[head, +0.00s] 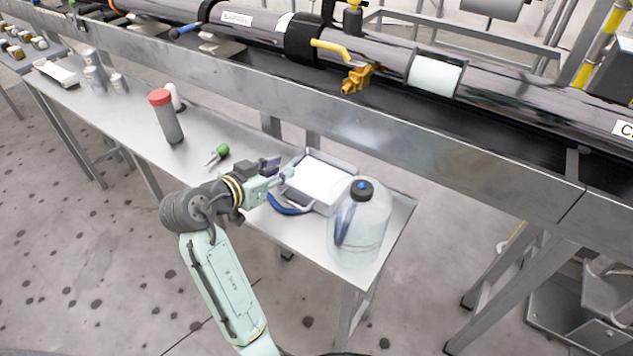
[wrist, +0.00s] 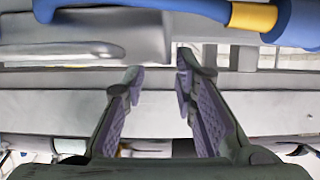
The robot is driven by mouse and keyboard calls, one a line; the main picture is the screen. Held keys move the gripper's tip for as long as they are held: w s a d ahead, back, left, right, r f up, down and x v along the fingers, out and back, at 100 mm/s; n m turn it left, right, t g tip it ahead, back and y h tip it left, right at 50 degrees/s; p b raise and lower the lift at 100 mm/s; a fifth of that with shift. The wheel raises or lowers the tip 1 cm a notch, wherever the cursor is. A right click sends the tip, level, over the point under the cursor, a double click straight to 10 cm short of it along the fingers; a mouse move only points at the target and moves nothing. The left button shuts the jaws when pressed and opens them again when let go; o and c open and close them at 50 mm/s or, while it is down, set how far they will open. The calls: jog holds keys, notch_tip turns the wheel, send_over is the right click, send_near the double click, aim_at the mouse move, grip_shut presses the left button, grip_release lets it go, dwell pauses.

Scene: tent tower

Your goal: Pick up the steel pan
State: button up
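The steel pan (head: 325,183) appears to be the shallow rectangular tray with a bright inside, lying on the steel table left of the plastic jug. My gripper (head: 281,171) is at the pan's left side, with its fingertips close to the rim. In the wrist view the two purple-padded fingers (wrist: 158,78) stand apart with nothing between them. A grey metal edge (wrist: 110,35) shows just beyond the fingertips; I cannot tell whether it is the pan or whether they touch it.
A blue-handled item (head: 288,208) lies against the pan's front left; blue with a yellow band (wrist: 253,15) shows in the wrist view. A clear jug (head: 362,228) stands right of the pan. A green-handled screwdriver (head: 222,150) and red-capped bottle (head: 168,120) are left. A steel beam (head: 400,150) runs behind.

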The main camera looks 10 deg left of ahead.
aim_at(289, 163)
jog(key=shift+a+p+x, duration=0.2)
jog(key=shift+p+x, duration=0.2)
jog(key=shift+x, duration=0.95)
jog(key=shift+a+p+x, duration=0.2)
jog(key=shift+p+x, duration=0.15)
jog(key=shift+x, duration=0.95)
jog(key=shift+w, duration=0.15)
jog(key=shift+c, duration=0.6)
grip_shut()
jog(key=shift+r, duration=0.1)
